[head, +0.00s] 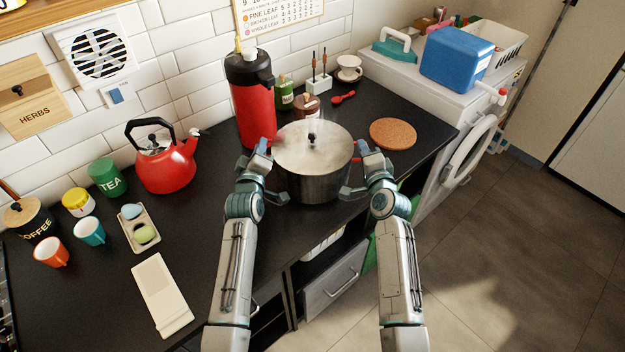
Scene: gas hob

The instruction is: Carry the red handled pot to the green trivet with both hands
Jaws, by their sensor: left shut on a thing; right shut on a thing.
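The steel pot (312,183) with a shiny lid and dark knob is between my two grippers in the head view, upright near the counter's front edge. Bits of red handle show at its sides. My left gripper (264,160) is shut on the pot's left handle. My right gripper (362,160) is shut on its right handle. The grippers mostly hide both handles. I cannot tell whether the pot touches the counter. A round cork-brown mat (392,133) lies right of the pot; I see no green trivet.
A red flask (252,105) stands close behind the pot on the left. Behind it are a green jar (284,93), a brown jar (307,106) and a red spoon (343,97). A red kettle (166,165) stands further left. The counter around the mat is clear.

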